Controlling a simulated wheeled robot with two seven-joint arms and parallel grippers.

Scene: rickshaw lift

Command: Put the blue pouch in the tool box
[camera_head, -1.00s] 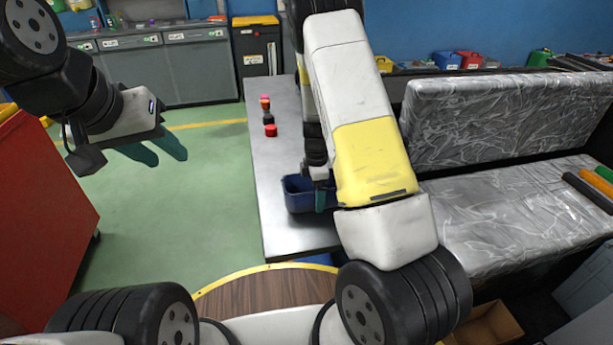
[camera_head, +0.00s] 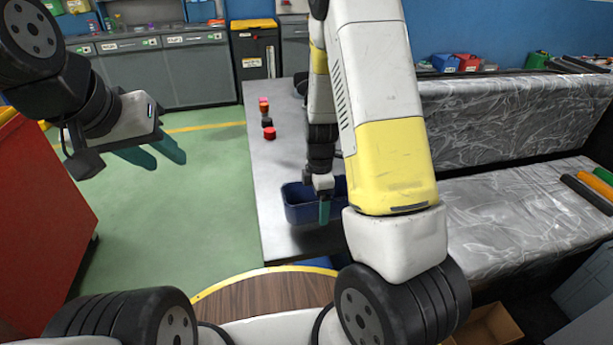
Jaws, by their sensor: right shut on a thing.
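The blue pouch (camera_head: 301,214) looks like a dark blue, open-topped container. It is over the near part of the grey table, and its right part is partly covered by my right arm. My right gripper (camera_head: 324,207) points down at its near wall, shut on it, with one teal finger showing outside. Whether the pouch touches the table is hard to tell. My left gripper (camera_head: 148,154) is at the upper left over the green floor, its two teal fingers apart and empty. I cannot pick out a tool box for certain.
Several small red and dark pieces (camera_head: 268,133) stand on the grey table (camera_head: 275,240). A bench wrapped in plastic (camera_head: 510,215) is at the right. An open cardboard box (camera_head: 490,325) is at the lower right. A red cabinet (camera_head: 40,210) stands left; green floor between is clear.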

